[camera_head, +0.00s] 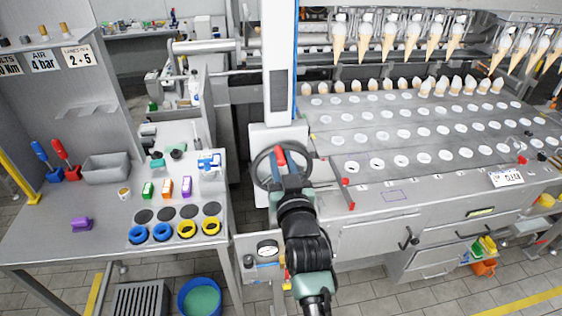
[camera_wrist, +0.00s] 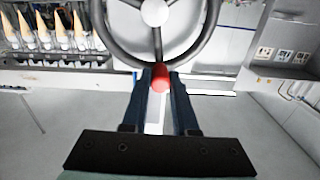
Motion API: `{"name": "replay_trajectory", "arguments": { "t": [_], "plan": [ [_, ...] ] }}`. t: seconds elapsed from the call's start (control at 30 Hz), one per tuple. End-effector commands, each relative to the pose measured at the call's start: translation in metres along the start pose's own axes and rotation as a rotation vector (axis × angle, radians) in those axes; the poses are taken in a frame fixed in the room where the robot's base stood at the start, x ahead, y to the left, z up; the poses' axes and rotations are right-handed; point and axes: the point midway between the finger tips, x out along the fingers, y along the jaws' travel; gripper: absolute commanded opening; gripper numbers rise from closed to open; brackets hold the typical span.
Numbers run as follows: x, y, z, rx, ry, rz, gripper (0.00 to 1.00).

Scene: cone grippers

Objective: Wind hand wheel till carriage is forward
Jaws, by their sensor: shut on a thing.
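The dark hand wheel (camera_head: 261,166) stands upright at the left end of the machine, below the white column. It also shows in the wrist view as a dark ring with spokes and a pale hub (camera_wrist: 155,12). A red handle (camera_head: 280,156) sits on the wheel, and in the wrist view its red end (camera_wrist: 160,78) lies between the fingertips. My gripper (camera_wrist: 160,85) is shut on this handle, at the part of the rim nearest the wrist camera. The carriage (camera_head: 410,30) appears to be the row of holders with cones above the far side of the perforated bed.
A red-knobbed lever (camera_head: 346,183) is close to the wheel's right. A grey bench (camera_head: 60,225) with tools, cups and rings stands left. A gauge (camera_head: 268,250) sits below the wheel.

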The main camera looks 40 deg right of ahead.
Motion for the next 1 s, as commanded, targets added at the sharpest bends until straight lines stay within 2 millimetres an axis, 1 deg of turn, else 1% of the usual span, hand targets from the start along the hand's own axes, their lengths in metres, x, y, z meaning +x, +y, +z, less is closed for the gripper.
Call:
{"name": "replay_trajectory", "arguments": {
  "t": [0.37, 0.57, 0.77, 1.0],
  "plan": [
    [0.000, 0.005, 0.000, 0.049, -0.001, 0.003, 0.00],
    [0.000, 0.011, 0.000, 0.113, 0.003, 0.005, 0.00],
    [0.000, 0.022, 0.002, 0.250, 0.004, 0.007, 0.00],
    [0.000, 0.038, 0.005, 0.477, 0.007, 0.008, 0.00]
  ]
}}
